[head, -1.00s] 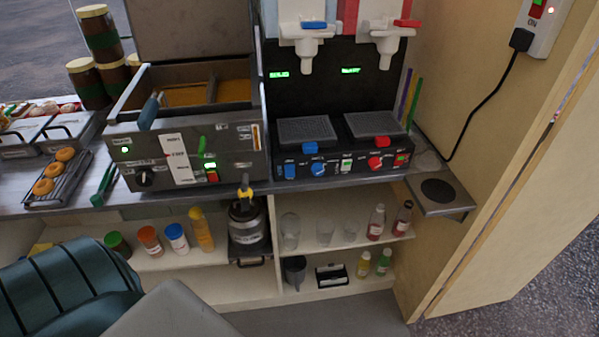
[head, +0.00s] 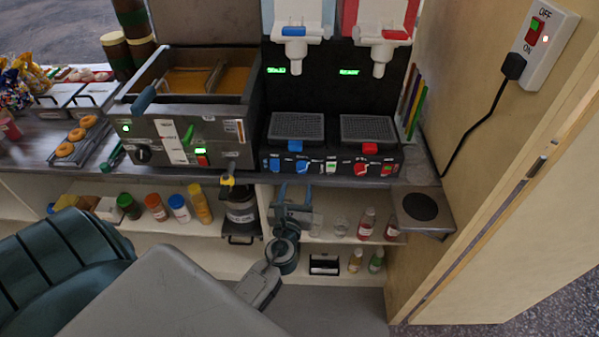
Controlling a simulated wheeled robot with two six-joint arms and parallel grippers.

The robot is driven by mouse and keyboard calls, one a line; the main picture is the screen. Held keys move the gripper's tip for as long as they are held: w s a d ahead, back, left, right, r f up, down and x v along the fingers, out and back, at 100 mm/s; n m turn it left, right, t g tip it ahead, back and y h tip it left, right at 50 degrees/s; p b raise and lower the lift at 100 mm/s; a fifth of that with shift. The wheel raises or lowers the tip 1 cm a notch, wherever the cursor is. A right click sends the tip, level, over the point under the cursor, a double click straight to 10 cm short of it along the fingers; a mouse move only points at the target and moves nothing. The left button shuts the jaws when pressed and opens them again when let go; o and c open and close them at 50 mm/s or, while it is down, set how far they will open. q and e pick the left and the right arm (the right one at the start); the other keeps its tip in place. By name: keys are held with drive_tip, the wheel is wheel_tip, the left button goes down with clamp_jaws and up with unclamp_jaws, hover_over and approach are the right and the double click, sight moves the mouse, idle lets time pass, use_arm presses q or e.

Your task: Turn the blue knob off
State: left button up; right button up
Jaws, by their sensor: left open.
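The blue knob (head: 302,166) is on the front panel of the black two-tank drinks machine (head: 334,168), at the left half. A blue switch (head: 275,165) sits left of it, and a red knob (head: 361,169) is to its right. My left gripper (head: 295,191) is open and empty, with its blue fingers pointing up, just below the blue knob in the picture. I see no contact with the knob. The arm hides part of the shelf below. My right gripper is not in view.
A fryer (head: 233,153) stands left of the machine. The counter edge (head: 330,181) runs just below the panel. Bottles (head: 367,222) and a dark jar (head: 240,210) stand on the shelves below. A round pad on a side shelf (head: 419,207) is at the right.

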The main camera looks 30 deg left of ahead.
sight(301, 171)
use_arm(q)
drive_tip(key=p+x, duration=0.1)
drive_tip(key=x, duration=0.5)
drive_tip(key=shift+w, duration=0.3)
drive_tip(key=shift+c, duration=0.2)
drive_tip(key=c, duration=0.9)
